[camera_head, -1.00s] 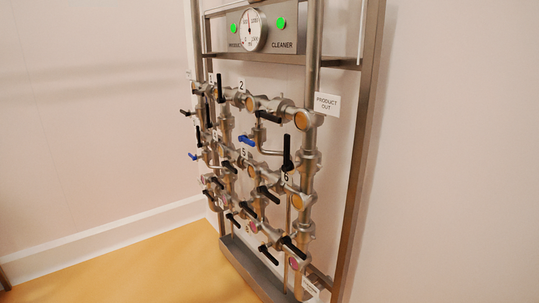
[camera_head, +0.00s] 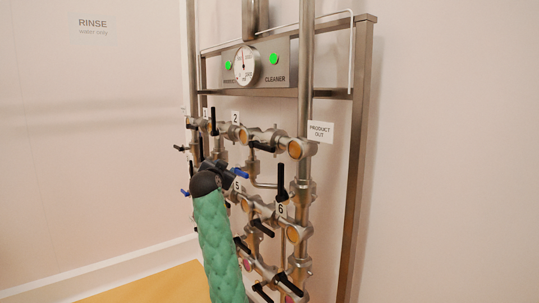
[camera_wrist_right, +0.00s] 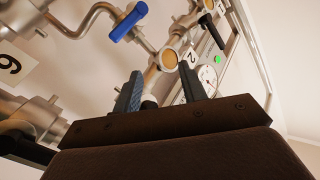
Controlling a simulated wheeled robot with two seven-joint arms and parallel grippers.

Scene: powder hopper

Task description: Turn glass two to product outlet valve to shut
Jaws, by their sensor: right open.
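The valve between glass two and the product outlet has a black lever (camera_head: 262,146) that points sideways to the left along the pipe in the head view. My right gripper (camera_wrist_right: 160,92) is open in the right wrist view, with no lever visibly held. In the head view its dark wrist and green sleeve cover the lower left valves. My left gripper is not in view.
A blue lever (camera_head: 240,172) is close beside my right gripper. An upright black lever (camera_head: 281,180) stands above the label 6 (camera_head: 281,210). The gauge panel (camera_head: 283,62) with green lights is above. The wall right of the frame is clear.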

